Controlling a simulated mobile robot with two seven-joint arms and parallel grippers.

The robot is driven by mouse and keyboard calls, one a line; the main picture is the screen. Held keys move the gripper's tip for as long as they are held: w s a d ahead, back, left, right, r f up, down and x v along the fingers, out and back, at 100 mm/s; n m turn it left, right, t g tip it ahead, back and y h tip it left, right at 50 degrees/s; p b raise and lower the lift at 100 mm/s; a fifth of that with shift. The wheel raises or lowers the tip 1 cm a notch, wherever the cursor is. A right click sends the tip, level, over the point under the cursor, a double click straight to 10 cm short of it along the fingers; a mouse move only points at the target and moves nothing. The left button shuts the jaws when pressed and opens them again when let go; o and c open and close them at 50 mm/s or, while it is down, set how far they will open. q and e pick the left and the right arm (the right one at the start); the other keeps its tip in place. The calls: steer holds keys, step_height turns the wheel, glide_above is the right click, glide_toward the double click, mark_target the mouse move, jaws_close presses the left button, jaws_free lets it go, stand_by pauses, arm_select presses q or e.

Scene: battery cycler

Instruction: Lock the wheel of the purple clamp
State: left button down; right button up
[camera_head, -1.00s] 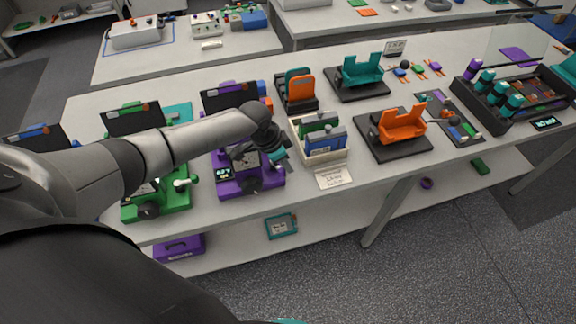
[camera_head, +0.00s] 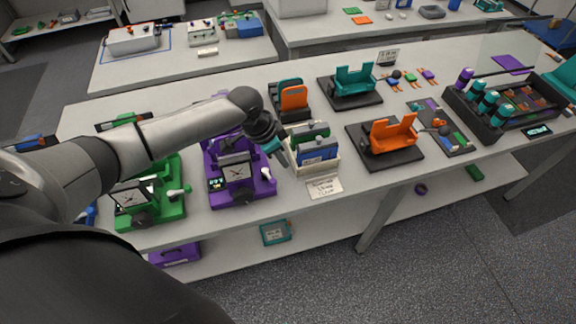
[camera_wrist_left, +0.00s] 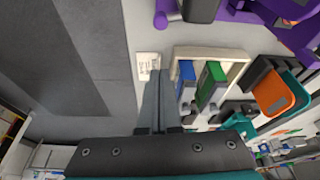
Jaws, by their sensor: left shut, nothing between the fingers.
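The purple clamp (camera_head: 240,190) stands on the near edge of the bench, left of the cream holder. A dark round wheel (camera_head: 243,197) is on its front, below a face with a cross-like mark, and a white-tipped lever is on its right side. A purple part also shows at the top of the left wrist view (camera_wrist_left: 200,12). My left gripper (camera_head: 277,149) is shut and empty, above and to the right of the clamp, beside the cream holder and apart from the wheel. Its closed fingers show in the left wrist view (camera_wrist_left: 155,75). My right gripper is out of view.
The cream holder (camera_head: 330,169) with green and blue upright pieces stands close to the left gripper, a small label card (camera_head: 324,188) before it. A green clamp (camera_head: 150,200) stands left. Orange (camera_head: 391,135) and teal (camera_head: 355,80) cradles stand right on black bases.

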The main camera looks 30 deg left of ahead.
arm_select(q)
steer(key=shift+v, duration=1.1)
steer(key=shift+w, duration=0.1)
